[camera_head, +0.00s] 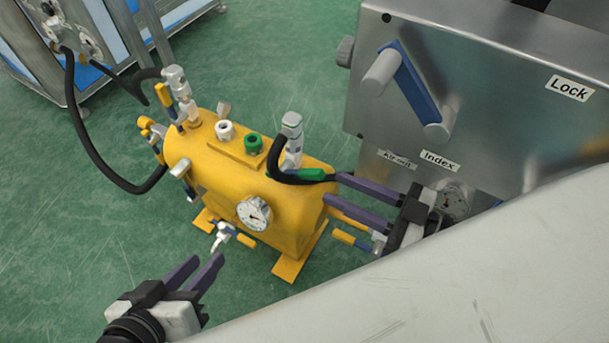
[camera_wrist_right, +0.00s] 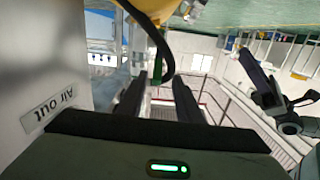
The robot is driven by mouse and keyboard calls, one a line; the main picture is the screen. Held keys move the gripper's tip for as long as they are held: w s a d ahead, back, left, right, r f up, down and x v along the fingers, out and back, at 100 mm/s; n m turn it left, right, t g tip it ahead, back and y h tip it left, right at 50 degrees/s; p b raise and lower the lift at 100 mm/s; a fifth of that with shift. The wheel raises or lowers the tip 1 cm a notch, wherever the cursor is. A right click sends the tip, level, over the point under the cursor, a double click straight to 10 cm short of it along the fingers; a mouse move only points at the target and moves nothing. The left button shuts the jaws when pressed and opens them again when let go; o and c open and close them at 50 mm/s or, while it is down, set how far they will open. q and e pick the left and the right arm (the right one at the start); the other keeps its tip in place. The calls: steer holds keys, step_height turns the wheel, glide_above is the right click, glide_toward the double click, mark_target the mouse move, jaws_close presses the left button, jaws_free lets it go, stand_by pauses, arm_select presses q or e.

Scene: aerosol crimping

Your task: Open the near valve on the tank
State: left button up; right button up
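The yellow tank (camera_head: 225,185) stands on the green floor with a gauge (camera_head: 254,213) on its near end. A green valve handle (camera_head: 312,174) lies at the tank's near top, by a silver fitting (camera_head: 291,135) and a black hose. My right gripper (camera_head: 332,187) is open, its fingertips close to the green handle; I cannot tell whether they touch. In the right wrist view, the black hose (camera_wrist_right: 163,58) with the green handle (camera_wrist_right: 148,24) runs down between the open fingers (camera_wrist_right: 157,88). My left gripper (camera_head: 209,257) is open and empty, in front of the tank.
A grey machine panel (camera_head: 500,90) with a blue lever (camera_head: 410,85) and Lock and Index labels stands on the right. Another cabinet with hoses (camera_head: 70,45) is at the upper left. Open floor lies left.

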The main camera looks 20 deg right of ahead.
mark_target(321, 177)
steer(key=shift+w+a+r, duration=0.15)
steer(key=shift+w+r, duration=0.1)
steer(key=shift+w, duration=0.35)
steer(key=shift+x, duration=3.2)
steer(key=shift+r, duration=0.1)
jaws_close()
